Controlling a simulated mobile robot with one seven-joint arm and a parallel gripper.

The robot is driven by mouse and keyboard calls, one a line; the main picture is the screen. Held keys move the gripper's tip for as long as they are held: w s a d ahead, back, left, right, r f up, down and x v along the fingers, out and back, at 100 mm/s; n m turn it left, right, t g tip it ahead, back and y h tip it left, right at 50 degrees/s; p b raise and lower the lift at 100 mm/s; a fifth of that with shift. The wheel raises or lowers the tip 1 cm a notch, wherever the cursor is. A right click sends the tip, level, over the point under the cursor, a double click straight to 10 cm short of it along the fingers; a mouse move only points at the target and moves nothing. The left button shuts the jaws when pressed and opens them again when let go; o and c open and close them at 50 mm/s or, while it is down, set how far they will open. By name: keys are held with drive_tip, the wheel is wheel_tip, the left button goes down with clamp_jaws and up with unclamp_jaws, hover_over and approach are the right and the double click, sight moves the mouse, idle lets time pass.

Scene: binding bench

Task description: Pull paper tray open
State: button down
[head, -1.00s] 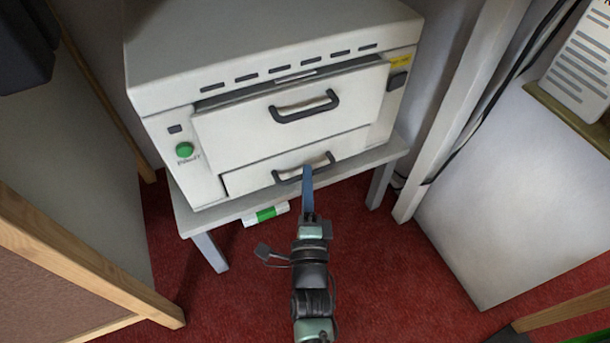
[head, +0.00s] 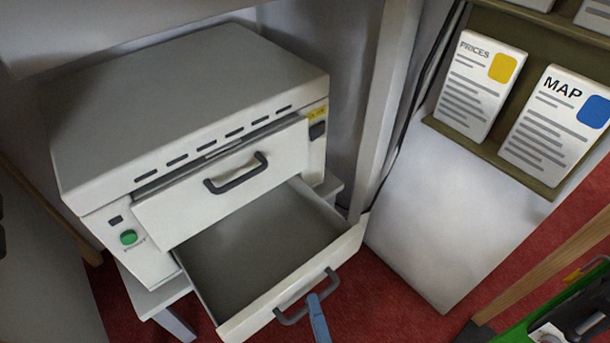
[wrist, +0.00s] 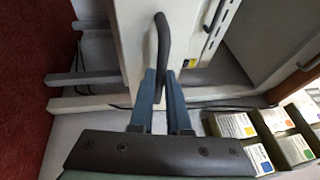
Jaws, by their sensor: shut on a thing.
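The paper tray (head: 256,256) is the lower drawer of a pale grey machine (head: 190,100). It is pulled well out, and its inside looks empty. Its dark bar handle (head: 308,297) is on the front panel. My gripper (head: 317,300) is at this handle, and only a blue finger shows at the bottom of the head view. In the wrist view both blue fingers of my gripper (wrist: 160,85) are shut on the dark handle (wrist: 164,45). The upper drawer (head: 225,175), with its own dark handle, is shut.
The machine stands on a low grey table (head: 155,295) over red carpet. A white panel with leaflet racks (head: 475,150) stands to the right. A wooden post (head: 550,260) and a green item (head: 560,315) are at lower right.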

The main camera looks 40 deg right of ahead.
drive_tip(key=c, duration=0.9)
unclamp_jaws()
drive_tip(key=p+v, duration=0.3)
drive_tip(key=v, duration=1)
drive_tip(key=shift+p, duration=0.4)
